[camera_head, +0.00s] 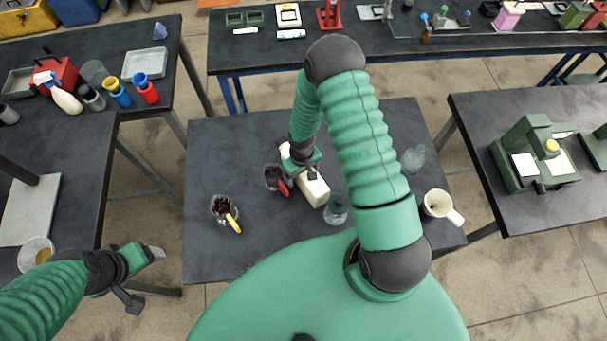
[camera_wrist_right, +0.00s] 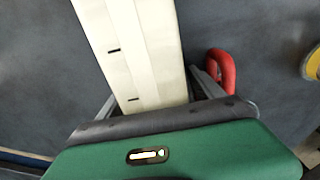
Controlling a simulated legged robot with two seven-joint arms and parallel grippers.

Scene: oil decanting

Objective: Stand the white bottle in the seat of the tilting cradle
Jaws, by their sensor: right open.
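The white bottle (camera_head: 313,190), cream and long with small dark marks, seems to lie on the middle table. It also fills the upper middle of the right wrist view (camera_wrist_right: 137,45). My right gripper (camera_head: 304,167) is at its far part, open, with one finger on each side of it in the wrist view (camera_wrist_right: 158,98). Contact with the fingers cannot be told. My left gripper (camera_head: 154,252) hangs at lower left, away from the bottle; its jaw state is unclear. I cannot clearly make out the tilting cradle; my right arm hides part of the table.
A red-handled cup (camera_head: 274,178) stands close left of the bottle, and a yellow-handled cup (camera_head: 224,211) farther left. A glass jar (camera_head: 337,211) is close to its near end. A clear flask (camera_head: 413,158) and a white mug (camera_head: 438,204) stand right. The table's left front is clear.

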